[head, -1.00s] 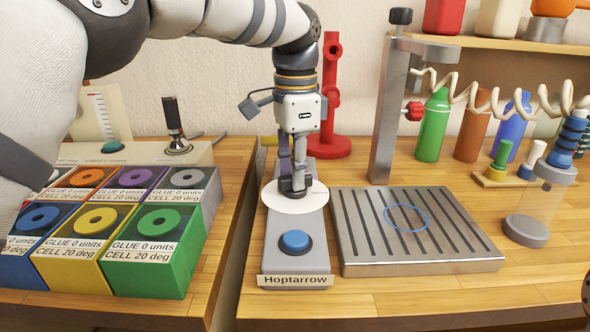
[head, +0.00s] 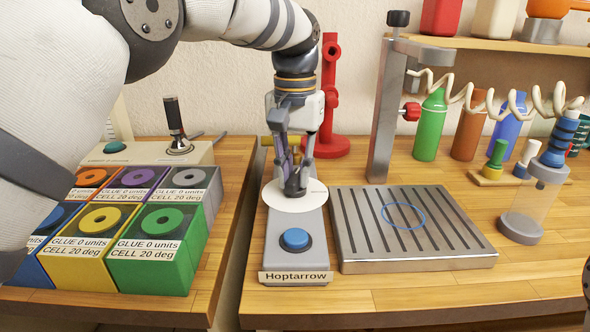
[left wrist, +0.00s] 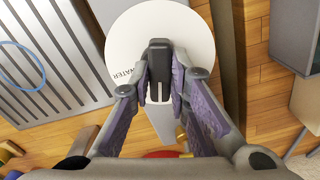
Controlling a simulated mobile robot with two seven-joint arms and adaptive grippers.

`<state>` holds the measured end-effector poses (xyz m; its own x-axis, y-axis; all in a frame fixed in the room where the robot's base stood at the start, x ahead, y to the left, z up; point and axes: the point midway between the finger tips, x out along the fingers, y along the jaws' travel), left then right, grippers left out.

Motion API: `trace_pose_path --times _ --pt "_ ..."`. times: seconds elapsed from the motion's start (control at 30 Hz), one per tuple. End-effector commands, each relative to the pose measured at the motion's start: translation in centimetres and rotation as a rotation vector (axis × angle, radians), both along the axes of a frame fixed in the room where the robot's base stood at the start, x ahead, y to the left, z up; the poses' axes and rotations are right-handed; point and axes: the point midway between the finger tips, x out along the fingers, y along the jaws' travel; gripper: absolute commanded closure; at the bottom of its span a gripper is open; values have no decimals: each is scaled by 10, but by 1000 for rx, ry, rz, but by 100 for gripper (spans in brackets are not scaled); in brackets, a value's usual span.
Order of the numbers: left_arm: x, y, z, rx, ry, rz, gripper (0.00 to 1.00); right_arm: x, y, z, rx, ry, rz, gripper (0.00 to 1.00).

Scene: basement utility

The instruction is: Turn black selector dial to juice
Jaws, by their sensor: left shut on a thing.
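The black selector dial (left wrist: 159,72) stands on a round white plate (left wrist: 182,28) in the left wrist view. The word "WATER" is printed near the plate's left edge; other words are hidden or unreadable. In the head view the white plate (head: 312,197) lies on a grey unit (head: 310,221) labelled "Hoptarrow", with a blue button (head: 295,239) in front. My left gripper (head: 294,190) points down over the plate and is shut on the dial, its purple-padded fingers on both sides. It hides most of the dial in the head view.
A slatted metal tray (head: 355,255) sits right of the unit, with a metal post (head: 386,120) behind it. A red stand (head: 331,95) rises behind my gripper. Labelled coloured cells (head: 155,262) stand left, across a gap between the counters. The front right counter is clear.

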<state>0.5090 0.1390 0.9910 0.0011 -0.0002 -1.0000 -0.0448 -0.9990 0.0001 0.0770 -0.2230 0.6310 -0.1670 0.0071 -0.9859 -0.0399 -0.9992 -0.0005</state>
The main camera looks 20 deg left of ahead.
Motion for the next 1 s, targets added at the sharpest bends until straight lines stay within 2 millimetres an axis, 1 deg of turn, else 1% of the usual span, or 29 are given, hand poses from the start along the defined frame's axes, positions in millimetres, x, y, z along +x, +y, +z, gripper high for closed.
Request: trace_pose_path --times 0.2,0.4,0.7,1.0 --pt "-1 0 -2 2 4 157 100 0 0 0 0 0 0 60" --pt "-1 0 -2 1 5 260 100 0 0 0 0 0 0 60" --pt "-1 0 -2 2 5 333 100 0 0 0 0 1 0 60" --pt "-1 0 -2 1 6 342 100 0 0 0 0 1 0 60"
